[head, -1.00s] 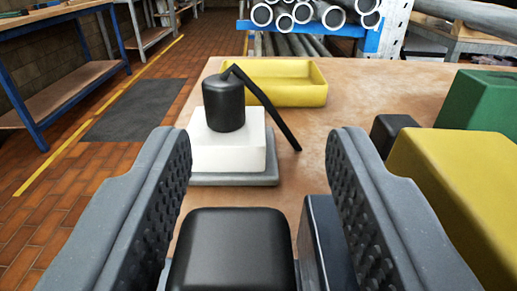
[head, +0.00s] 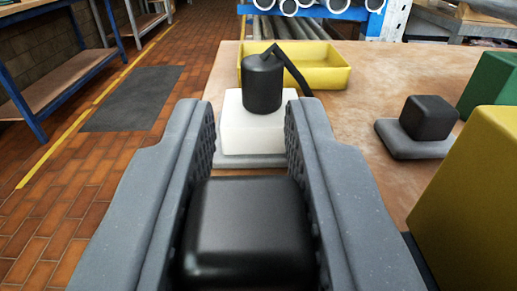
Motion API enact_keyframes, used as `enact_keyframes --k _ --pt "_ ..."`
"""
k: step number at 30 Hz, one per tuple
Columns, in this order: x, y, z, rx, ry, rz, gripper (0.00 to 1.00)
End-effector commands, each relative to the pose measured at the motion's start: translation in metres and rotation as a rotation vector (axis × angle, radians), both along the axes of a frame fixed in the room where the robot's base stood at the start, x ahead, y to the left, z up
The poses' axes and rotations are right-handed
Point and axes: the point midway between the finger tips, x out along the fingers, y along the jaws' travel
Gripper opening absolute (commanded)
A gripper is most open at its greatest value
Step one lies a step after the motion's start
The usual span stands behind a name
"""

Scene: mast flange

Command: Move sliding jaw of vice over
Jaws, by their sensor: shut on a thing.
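A dark edge (head: 412,255) shows low, right of the right finger, beside the large yellow block (head: 475,185). The rest of the vice cannot be made out.
Ahead on the brown table (head: 370,185) stands a white block (head: 245,132) with a black cylinder (head: 262,85) and bent lever. Behind it is a yellow tray (head: 325,78). At right are a black cube (head: 430,117) on a grey pad and a green block (head: 492,85).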

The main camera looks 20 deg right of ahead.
Motion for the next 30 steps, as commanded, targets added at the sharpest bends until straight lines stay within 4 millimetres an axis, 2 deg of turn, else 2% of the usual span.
enact_keyframes --k 4,5,6,7,19,23,30 --pt "0.002 0.005 0.001 -0.005 -0.001 0.013 0.0" --pt "0.002 0.006 0.002 -0.005 -0.001 0.014 0.27" --pt "0.002 0.006 0.001 -0.005 0.0 0.014 0.38" --pt "0.002 0.005 0.001 -0.004 -0.001 0.013 0.44" --pt "-0.005 0.003 0.0 -0.002 0.002 0.004 0.44" --pt "-0.017 0.007 0.002 -0.003 0.001 0.004 0.44" --pt "-0.05 0.019 0.0 -0.003 0.003 0.004 0.44"
